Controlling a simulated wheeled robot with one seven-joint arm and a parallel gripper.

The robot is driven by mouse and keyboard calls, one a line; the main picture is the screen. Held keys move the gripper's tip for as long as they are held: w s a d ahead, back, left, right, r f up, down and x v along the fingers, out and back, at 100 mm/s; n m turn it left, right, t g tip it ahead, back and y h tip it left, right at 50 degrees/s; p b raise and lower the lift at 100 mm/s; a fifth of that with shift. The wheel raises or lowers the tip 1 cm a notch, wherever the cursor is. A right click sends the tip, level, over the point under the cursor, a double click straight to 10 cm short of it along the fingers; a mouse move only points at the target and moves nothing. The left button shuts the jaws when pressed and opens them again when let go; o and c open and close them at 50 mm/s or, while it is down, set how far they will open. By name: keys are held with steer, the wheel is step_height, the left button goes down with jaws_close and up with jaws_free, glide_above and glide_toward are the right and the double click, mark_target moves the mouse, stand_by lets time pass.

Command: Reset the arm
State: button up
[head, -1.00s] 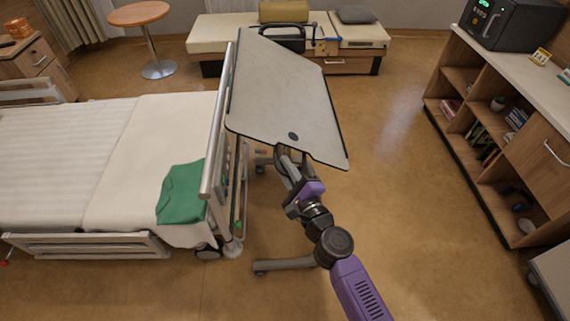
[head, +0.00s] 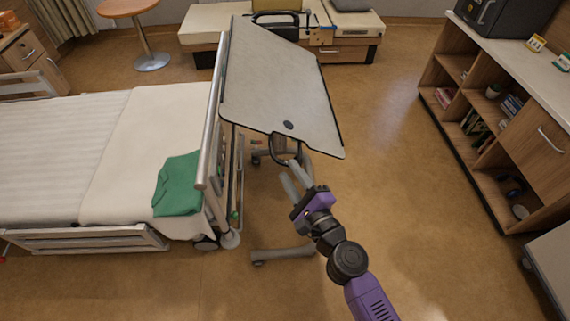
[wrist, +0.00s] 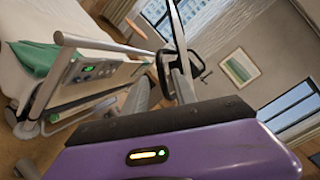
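My gripper (head: 288,170) is below the near edge of the overbed table (head: 275,85), close to the dark looped handle (head: 279,150) under it. The fingers appear clear of the handle, though the exact gap is hard to tell. The purple and black arm reaches in from the lower right.
A bed (head: 130,135) with a raised side rail (head: 212,120) and green cloth (head: 178,184) stands left of the table. Wooden shelves (head: 470,115) line the right. The table's wheeled base (head: 285,254) is near my arm. Open floor (head: 385,130) lies between table and shelves.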

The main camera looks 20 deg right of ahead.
steer(key=shift+s, duration=0.7)
steer(key=s+r+n+g, duration=0.1)
steer(key=s+r+n, duration=0.3)
steer(key=s+n, duration=0.7)
steer(key=s+d+r+n+g+h, duration=0.1)
steer(key=s+n, duration=1.1)
steer(key=s, duration=1.2)
step_height(320, 180, up, 3)
steer(key=shift+s+f+n+g, duration=0.15)
steer(key=shift+n+g, duration=0.15)
steer(key=shift+g, duration=0.3)
